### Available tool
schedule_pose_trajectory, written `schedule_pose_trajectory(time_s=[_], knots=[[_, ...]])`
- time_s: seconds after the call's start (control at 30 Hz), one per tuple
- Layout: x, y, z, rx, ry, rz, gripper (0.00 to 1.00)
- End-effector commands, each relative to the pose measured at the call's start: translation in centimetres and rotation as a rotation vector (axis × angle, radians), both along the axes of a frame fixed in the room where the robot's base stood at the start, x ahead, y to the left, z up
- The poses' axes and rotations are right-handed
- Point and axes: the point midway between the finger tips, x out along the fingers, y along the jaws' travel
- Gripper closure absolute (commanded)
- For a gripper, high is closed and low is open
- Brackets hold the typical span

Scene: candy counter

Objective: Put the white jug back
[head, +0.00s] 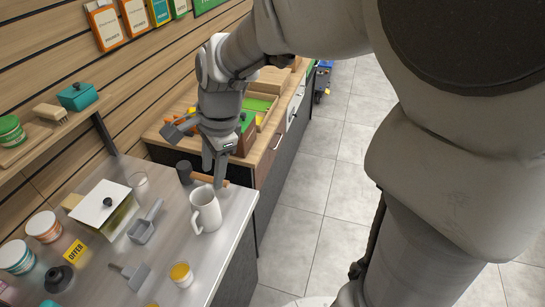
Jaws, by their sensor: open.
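The white jug (207,213) stands upright on the grey countertop (165,245), near its right edge, with its handle toward the lower left. My gripper (197,160) is open and empty, with its fingers pointing down and spread apart. It is above and behind the jug in the head view. One finger reaches down close behind the jug's rim; I cannot tell whether they touch.
A mallet-like tool (185,173) with a wooden handle lies behind the jug. Scoops (143,229), a glass with yellow contents (181,274), an empty glass (140,182) and a white-lidded box (103,203) stand nearby. Floor (310,220) is clear at right.

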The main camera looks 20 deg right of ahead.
Motion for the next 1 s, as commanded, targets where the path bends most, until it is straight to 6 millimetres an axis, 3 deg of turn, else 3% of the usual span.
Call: schedule_pose_trajectory(time_s=[0.1, 0.3, 0.6, 0.8, 1.0], knots=[[-2.3, -2.3, 2.8, -0.028, -0.109, 0.217, 0.52], [-6.7, -5.6, 5.8, -0.162, -0.278, 0.597, 0.52], [-12.3, -9.1, 7.6, -0.460, -0.410, 1.068, 0.52], [-13.6, -9.9, 7.6, -0.554, -0.416, 1.194, 0.52], [-13.7, -9.9, 7.6, -0.560, -0.415, 1.206, 0.52]])
